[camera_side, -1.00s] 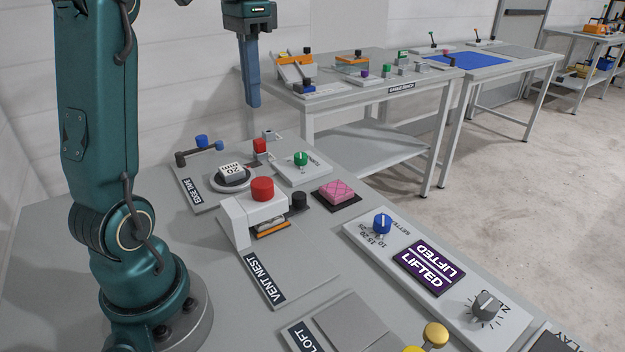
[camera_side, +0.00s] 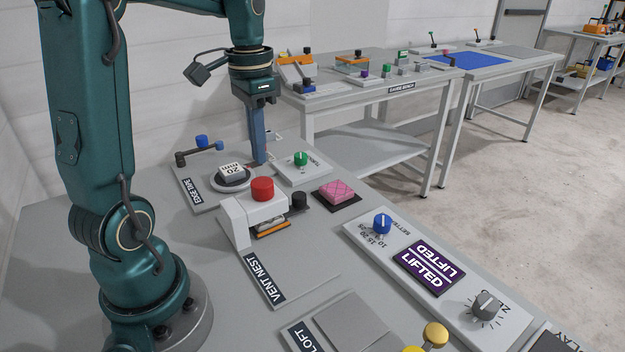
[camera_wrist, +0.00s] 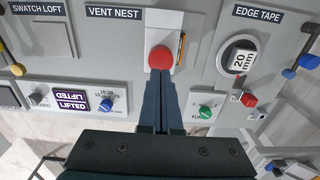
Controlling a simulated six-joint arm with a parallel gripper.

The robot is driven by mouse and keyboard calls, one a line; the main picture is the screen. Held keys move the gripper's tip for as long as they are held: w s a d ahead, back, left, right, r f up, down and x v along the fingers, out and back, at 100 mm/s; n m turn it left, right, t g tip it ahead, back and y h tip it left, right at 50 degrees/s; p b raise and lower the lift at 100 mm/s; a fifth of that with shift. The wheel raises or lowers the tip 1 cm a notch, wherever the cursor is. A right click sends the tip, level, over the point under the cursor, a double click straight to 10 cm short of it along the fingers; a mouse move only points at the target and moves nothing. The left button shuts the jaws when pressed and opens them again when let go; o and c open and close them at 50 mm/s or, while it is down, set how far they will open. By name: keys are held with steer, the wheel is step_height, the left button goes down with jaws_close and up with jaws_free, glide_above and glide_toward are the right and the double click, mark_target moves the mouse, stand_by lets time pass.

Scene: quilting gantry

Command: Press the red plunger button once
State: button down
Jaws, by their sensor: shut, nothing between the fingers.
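The red plunger button (camera_side: 262,189) is a round red cap on top of a white bracket (camera_side: 238,219) at the vent nest station. In the wrist view the red button (camera_wrist: 160,58) shows just beyond my fingertips. My gripper (camera_side: 259,162) is shut and empty, pointing straight down. In the side view its tips appear above and behind the button. In the wrist view my gripper (camera_wrist: 159,76) overlaps the button's near edge. The button stands raised, and I see no clear contact.
A dial marked 20 mm (camera_side: 231,173) stands left of the button. A green knob (camera_side: 301,159), a black knob (camera_side: 299,200) and a pink block (camera_side: 337,191) are close by on the right. A blue knob (camera_side: 382,223) and a purple LIFTED display (camera_side: 431,268) lie farther right.

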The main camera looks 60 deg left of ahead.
mark_target(261, 182)
steer(key=shift+f, duration=2.1)
steer(key=shift+f, duration=1.1)
step_height(261, 182, up, 14)
steer(key=shift+r, duration=0.15)
